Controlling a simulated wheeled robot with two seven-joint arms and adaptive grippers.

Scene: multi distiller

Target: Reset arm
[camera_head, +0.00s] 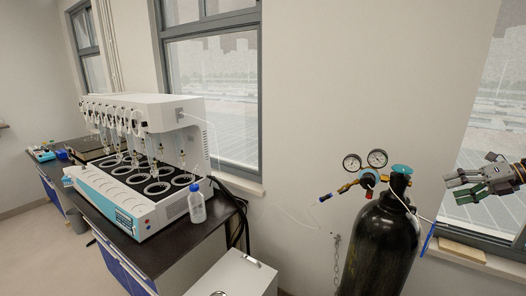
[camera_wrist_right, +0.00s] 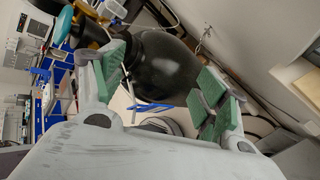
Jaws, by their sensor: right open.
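My right gripper (camera_head: 456,188) reaches in from the right edge of the head view, in front of the window and to the right of the gas cylinder's valve. Its fingers point left and are spread apart. In the right wrist view the green-padded fingers (camera_wrist_right: 160,88) stand wide apart with nothing held between them. The black gas cylinder (camera_head: 384,245) stands upright on the floor, apart from the gripper; its dark body also shows beyond the fingers in the wrist view (camera_wrist_right: 165,65). My left gripper is in neither view.
Two gauges (camera_head: 365,160) and a teal valve knob (camera_head: 401,169) top the cylinder. A blue-ended bar (camera_head: 429,238) sticks out at its right. The multi distiller (camera_head: 130,190) and a capped bottle (camera_head: 197,205) stand on the dark bench at left. A white cabinet (camera_head: 235,277) stands between.

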